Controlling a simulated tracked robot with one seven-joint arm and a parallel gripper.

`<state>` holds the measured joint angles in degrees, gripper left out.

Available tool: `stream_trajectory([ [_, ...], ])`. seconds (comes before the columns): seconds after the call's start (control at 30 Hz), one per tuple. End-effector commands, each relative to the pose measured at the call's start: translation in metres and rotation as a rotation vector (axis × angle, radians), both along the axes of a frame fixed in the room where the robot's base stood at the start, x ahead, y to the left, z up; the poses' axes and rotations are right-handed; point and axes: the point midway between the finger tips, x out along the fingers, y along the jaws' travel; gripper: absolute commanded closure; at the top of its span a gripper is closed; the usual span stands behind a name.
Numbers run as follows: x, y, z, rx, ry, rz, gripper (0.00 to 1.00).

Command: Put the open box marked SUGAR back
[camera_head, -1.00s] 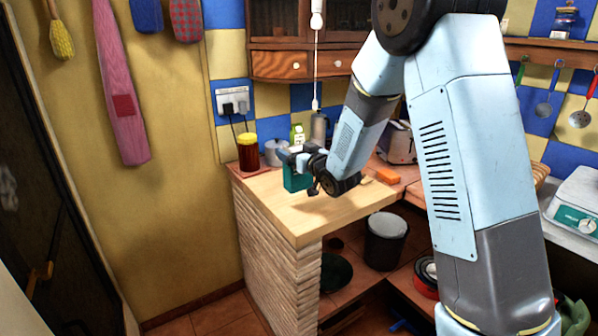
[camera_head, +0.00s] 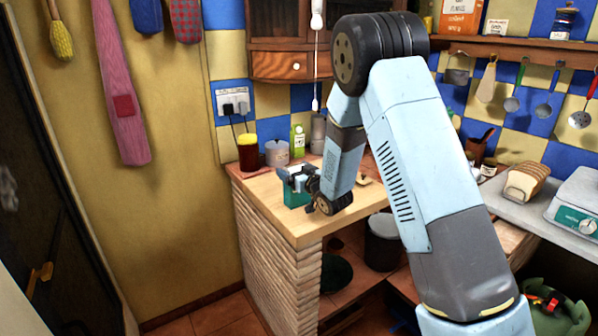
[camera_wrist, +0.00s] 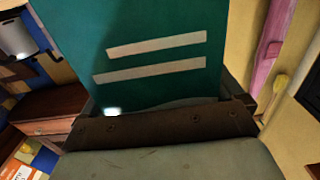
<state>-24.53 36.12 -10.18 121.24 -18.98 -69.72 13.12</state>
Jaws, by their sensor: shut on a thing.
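A teal box (camera_head: 296,196) is in my gripper (camera_head: 300,180) over the wooden counter top (camera_head: 275,206) near its left part. The box looks upright and low, at or just above the wood; I cannot tell whether it touches. In the wrist view the teal box (camera_wrist: 135,45) fills the upper middle, with two pale stripes on its face, and the dark gripper (camera_wrist: 165,120) is across its near end. My gripper is shut on the box. No SUGAR lettering is legible, and the box's opening is not clear.
A yellow-lidded jar (camera_head: 248,155), a grey canister (camera_head: 277,153) and a green-and-white carton (camera_head: 297,141) stand behind the box. Bread (camera_head: 524,182) and a scale (camera_head: 578,210) are on the right counter. Bare wood lies in front of the box.

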Motion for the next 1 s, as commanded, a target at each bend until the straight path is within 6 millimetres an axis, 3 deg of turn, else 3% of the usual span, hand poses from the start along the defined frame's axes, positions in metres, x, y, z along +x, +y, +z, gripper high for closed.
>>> stream_trajectory([
  [0.27,0.000,0.000,-0.001,0.001,-0.001,0.000,0.77],
  [0.3,0.000,0.000,-0.001,0.001,-0.001,0.000,0.02],
  [0.67,-0.003,-0.003,0.001,0.000,0.000,-0.001,0.00],
  [1.0,-0.049,-0.036,0.002,0.001,0.001,-0.004,0.00],
])
